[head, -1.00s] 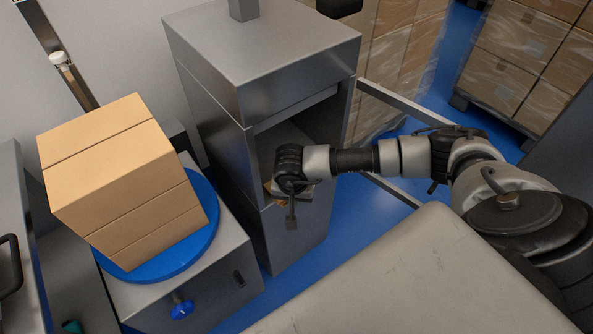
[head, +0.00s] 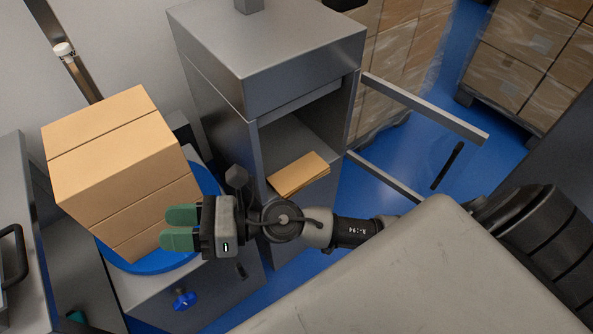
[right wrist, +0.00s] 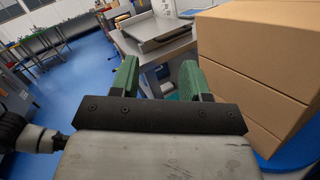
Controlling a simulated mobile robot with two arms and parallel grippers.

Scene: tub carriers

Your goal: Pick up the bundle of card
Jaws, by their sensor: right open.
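The bundle of card (head: 298,174) is a flat tan stack lying at the front of the opening in a grey metal cabinet (head: 250,160). My right gripper (head: 170,227) has green fingers that stand apart with nothing between them. It is to the left of the bundle and points left, in front of the carton in the head view. The fingers also show in the right wrist view (right wrist: 158,80), where the bundle is not seen. My left gripper is not in view.
A large closed carton (head: 115,165) sits on a blue round turntable (head: 150,262) left of the cabinet; it also fills the right of the right wrist view (right wrist: 255,60). A grey open frame (head: 425,105) juts from the cabinet's right side. Wrapped pallet boxes (head: 525,50) stand behind.

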